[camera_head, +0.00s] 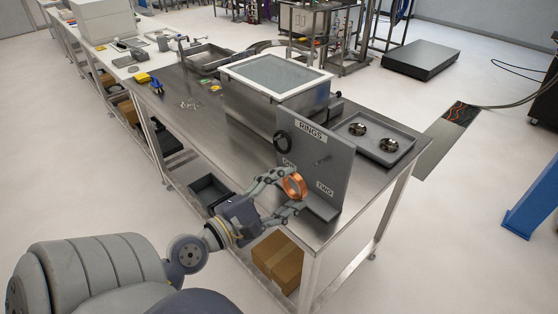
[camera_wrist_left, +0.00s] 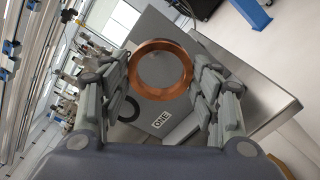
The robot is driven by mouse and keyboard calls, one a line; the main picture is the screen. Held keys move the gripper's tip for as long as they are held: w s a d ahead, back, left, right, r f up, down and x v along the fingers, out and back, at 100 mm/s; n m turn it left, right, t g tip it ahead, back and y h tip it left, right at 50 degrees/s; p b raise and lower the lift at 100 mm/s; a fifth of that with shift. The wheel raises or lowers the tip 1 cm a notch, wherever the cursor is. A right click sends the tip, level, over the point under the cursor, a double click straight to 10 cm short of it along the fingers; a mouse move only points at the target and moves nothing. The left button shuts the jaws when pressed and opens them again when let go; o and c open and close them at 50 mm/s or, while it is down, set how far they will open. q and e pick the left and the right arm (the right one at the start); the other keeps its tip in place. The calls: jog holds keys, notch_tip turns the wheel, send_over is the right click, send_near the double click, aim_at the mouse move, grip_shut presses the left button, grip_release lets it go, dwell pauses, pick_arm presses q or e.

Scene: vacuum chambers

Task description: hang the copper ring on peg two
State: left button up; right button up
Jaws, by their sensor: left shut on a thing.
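The copper ring (camera_head: 294,187) is held between the fingers of my left gripper (camera_head: 291,191), in front of the grey upright board (camera_head: 338,165) marked RINGS. In the left wrist view the copper ring (camera_wrist_left: 160,45) spans the gap between the fingertips (camera_wrist_left: 161,80), its opening facing the camera. A dark ring (camera_head: 282,143) hangs on the board's left side, above the partly covered ONE label. Peg two (camera_head: 323,160) sticks out at the right, above the TWO label (camera_head: 325,188). The copper ring is apart from that peg, lower and to its left. My right gripper is not in view.
The board stands on a steel workbench (camera_head: 205,110). Behind it are a glass-topped chamber (camera_head: 275,75) and a grey tray (camera_head: 375,139) with round metal parts. A cardboard box (camera_head: 278,258) and a dark bin (camera_head: 208,192) sit below the bench top.

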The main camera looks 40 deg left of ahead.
aim_at(318, 164)
pick_arm(q)
jog(key=shift+w+a+r+n+y+p, duration=0.2)
jog(key=shift+w+a+n+y+p, duration=0.1)
jog(key=shift+w+a+p, duration=0.4)
jog(key=shift+w+d+f+p, duration=0.1)
jog(key=shift+w+d+p, duration=0.1)
jog(key=shift+w+p, duration=0.6)
jog(key=shift+w+d+f+p, duration=0.15)
jog(key=shift+w+p, duration=0.1)
jog(key=shift+w, duration=1.1)
jog(key=shift+w+d+f+p, duration=0.1)
jog(key=shift+w+p, duration=0.2)
jog(key=shift+w, duration=1.05)
jog(key=shift+w+d+f+p, duration=0.15)
jog(key=shift+w+p, duration=0.1)
jog(key=shift+w, duration=1.1)
jog(key=shift+f, duration=0.3)
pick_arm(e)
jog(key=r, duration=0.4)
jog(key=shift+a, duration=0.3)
